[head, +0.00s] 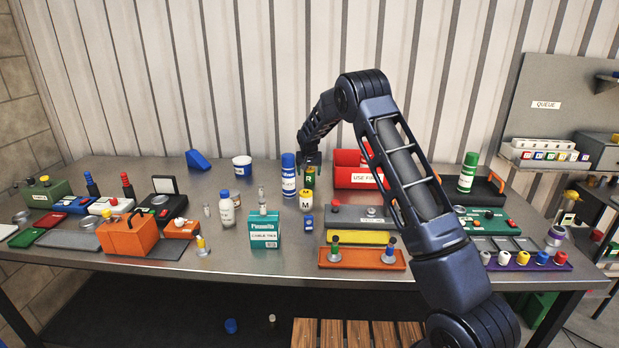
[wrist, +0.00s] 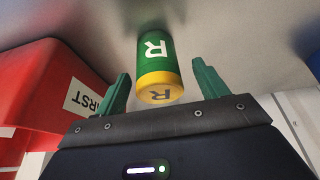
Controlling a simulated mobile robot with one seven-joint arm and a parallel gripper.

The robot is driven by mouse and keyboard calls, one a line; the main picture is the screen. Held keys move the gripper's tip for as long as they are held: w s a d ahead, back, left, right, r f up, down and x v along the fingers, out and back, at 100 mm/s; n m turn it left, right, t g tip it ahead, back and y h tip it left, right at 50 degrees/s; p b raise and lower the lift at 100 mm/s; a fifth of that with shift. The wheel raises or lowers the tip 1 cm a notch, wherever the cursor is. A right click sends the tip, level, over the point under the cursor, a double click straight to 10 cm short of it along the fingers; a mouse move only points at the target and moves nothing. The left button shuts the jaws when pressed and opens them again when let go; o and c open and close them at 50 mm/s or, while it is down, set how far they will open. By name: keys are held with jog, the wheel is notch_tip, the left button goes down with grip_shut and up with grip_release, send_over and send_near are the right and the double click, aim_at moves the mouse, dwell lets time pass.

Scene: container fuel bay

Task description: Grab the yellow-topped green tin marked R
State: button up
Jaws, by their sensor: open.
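My gripper (head: 309,160) is over the tin, pointing down. In the wrist view my open gripper (wrist: 161,70) has one green finger on either side of the lid, with a visible gap at each side.
A blue-and-white can (head: 288,178) stands close on the left. A red bin (head: 352,170) stands close on the right, and its label shows in the wrist view (wrist: 84,98).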

aim_at(310, 175)
jog(key=x, duration=0.3)
jog(key=shift+d+f, duration=0.15)
jog(key=shift+f, duration=0.1)
jog(key=shift+c, duration=0.4)
jog(key=c, duration=1.1)
jog(key=shift+r, duration=0.1)
